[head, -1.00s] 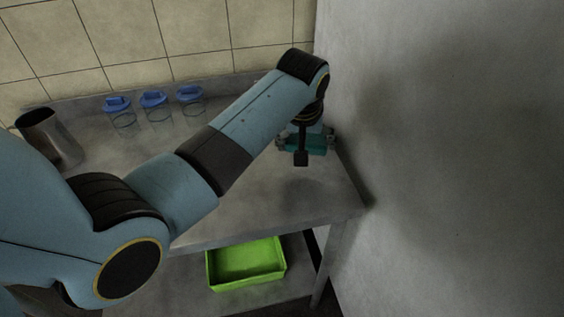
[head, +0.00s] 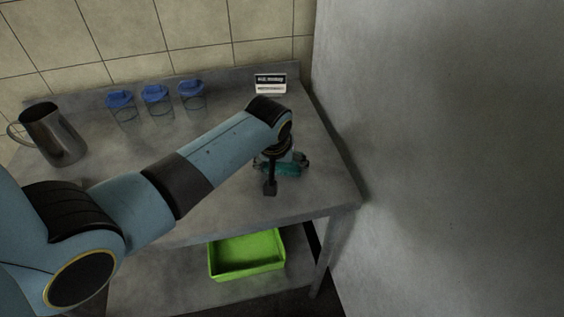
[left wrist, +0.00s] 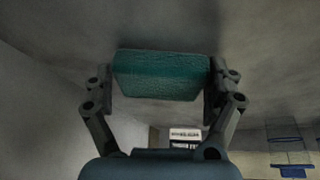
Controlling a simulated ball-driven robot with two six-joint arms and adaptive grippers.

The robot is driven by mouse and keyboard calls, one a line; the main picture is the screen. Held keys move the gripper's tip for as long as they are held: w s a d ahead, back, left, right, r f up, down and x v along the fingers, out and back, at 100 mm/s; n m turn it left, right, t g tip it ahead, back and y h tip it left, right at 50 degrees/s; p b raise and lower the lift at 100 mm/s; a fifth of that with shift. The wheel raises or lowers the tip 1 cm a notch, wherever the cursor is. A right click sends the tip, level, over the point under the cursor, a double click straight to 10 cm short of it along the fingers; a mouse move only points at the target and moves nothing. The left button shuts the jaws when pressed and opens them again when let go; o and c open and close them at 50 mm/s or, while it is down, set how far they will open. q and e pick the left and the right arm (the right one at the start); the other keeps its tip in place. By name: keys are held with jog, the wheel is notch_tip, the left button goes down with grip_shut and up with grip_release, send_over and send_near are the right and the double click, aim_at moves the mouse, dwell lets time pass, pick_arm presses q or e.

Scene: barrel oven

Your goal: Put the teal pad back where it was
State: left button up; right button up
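The teal pad (left wrist: 160,77) is a rough-textured block between the two fingers of my left gripper (left wrist: 161,80) in the left wrist view. The fingers press on its two short ends. In the head view the pad (head: 285,169) shows partly below my left gripper (head: 281,164), over the right part of the grey metal table (head: 228,200). My wrist hides part of it there. I cannot tell whether the pad touches the table top. My right gripper is not in either view.
A small black-and-white sign (head: 270,83) stands at the table's back edge. Three blue-lidded clear containers (head: 156,100) and a metal pitcher (head: 56,137) stand to the left. A green bin (head: 246,256) is on the lower shelf. A grey wall (head: 450,150) bounds the right.

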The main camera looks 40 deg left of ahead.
pick_arm(q)
jog(key=shift+o, duration=0.7)
jog(key=shift+r, duration=0.25)
jog(key=p+v, duration=0.1)
jog(key=v, duration=1)
jog(key=shift+r, duration=0.3)
jog(key=shift+s+d, duration=0.1)
jog(key=shift+s, duration=0.05)
